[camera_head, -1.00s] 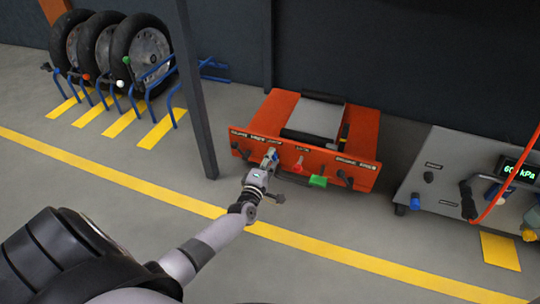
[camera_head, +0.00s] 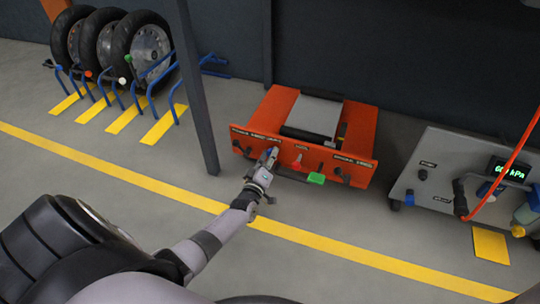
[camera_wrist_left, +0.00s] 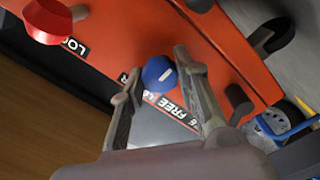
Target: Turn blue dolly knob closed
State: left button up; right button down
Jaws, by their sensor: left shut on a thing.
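The orange dolly (camera_head: 362,135) stands on the floor against the dark wall, its labelled front panel facing me. The blue knob (camera_wrist_left: 158,73) is on this panel, with a pale mark on its face. In the head view it is small and mostly hidden by my gripper. My left gripper (camera_head: 271,154) reaches the panel from the front. In the wrist view its two fingers (camera_wrist_left: 156,70) are on either side of the blue knob, shut on it. A label reading "FREE" (camera_wrist_left: 174,108) is beside the knob. My right gripper is not in view.
A dark post (camera_head: 197,100) stands left of the dolly. A grey console (camera_head: 430,175) with a red hose is at right.

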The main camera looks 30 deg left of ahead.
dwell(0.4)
pick_arm(q)
jog(key=o, duration=1.2)
jog(key=shift+c, duration=0.2)
jog(key=v, duration=0.7)
jog(key=shift+s, duration=0.3)
